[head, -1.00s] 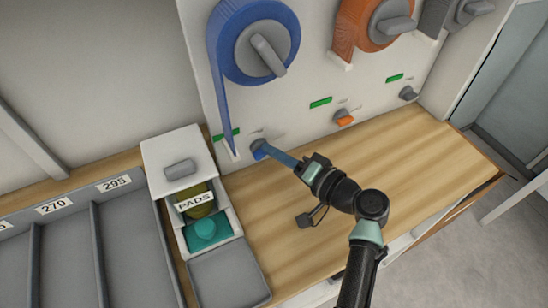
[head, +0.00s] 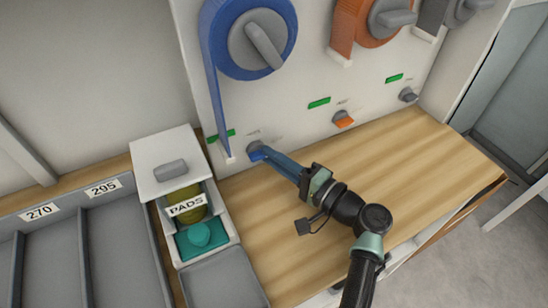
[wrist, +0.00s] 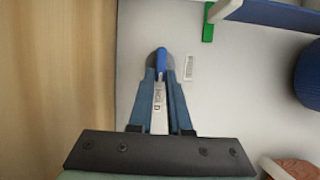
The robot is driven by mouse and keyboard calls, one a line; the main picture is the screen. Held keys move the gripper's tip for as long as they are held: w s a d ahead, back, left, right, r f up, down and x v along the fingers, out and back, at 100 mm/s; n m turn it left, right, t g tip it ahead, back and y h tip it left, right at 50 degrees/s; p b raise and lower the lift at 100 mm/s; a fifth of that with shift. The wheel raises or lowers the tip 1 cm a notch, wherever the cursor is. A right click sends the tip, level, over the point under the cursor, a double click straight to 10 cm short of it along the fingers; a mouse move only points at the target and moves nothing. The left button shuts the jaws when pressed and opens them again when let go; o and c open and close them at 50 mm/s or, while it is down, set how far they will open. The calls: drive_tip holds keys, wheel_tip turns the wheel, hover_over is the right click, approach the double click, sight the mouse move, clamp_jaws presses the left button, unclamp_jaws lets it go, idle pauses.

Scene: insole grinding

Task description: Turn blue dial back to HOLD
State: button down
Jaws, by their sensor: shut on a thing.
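The blue dial (head: 255,151) is on the white wall panel, low down under the big blue reel (head: 228,30). In the wrist view its blue grip (wrist: 161,62) stands between the tips of my two blue fingers, on a grey round base. My gripper (head: 268,156) is shut on this grip; it also shows in the wrist view (wrist: 161,78). A white label reading HOLD (wrist: 158,104) shows between the fingers in the wrist view. A second label (wrist: 188,67) beside the dial is too small to read. The fingers hide part of the dial in the head view.
A white PADS dispenser (head: 165,170) stands left of my gripper, beside a grey divided tray (head: 118,225). An orange dial (head: 344,120) and a grey dial (head: 408,95) are farther right on the panel. The wooden counter (head: 420,150) is clear to the right.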

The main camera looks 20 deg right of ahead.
drive_tip(key=c, duration=0.9)
unclamp_jaws()
drive_tip(key=shift+o, duration=0.2)
drive_tip(key=b+v, duration=0.1)
drive_tip(key=v, duration=1.2)
drive_tip(key=shift+f, duration=0.1)
